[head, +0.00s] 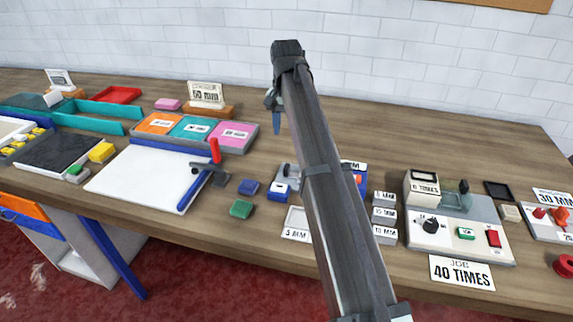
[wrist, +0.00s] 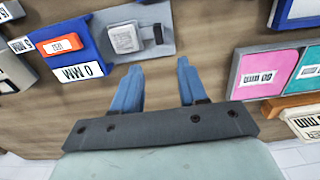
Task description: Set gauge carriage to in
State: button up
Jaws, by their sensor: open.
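The gauge in the wrist view has a blue body (wrist: 93,42) with an orange button marked TEST (wrist: 60,43) and a 0 MM label (wrist: 82,71). Beside the body is a grey plate (wrist: 165,14) carrying a light grey block (wrist: 125,38) and a small dark knob (wrist: 158,34); these look like the carriage. In the head view my arm hides most of the gauge; grey plate (head: 288,172) shows left of it. My gripper (wrist: 159,66) is open and empty, apart from the gauge.
A tray of orange, teal and pink sections (head: 195,130) is left of my gripper. A white board (head: 145,178) with a red-handled lever (head: 214,151) lies nearer. A console labelled 40 TIMES (head: 462,273) stands right. The wooden table behind is clear.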

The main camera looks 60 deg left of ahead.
aim_at(287, 166)
notch_tip(287, 166, down, 14)
jog(key=shift+d+r, duration=0.1)
dwell(0.5)
grip_shut()
dwell(0.4)
jog(key=shift+w, duration=0.1)
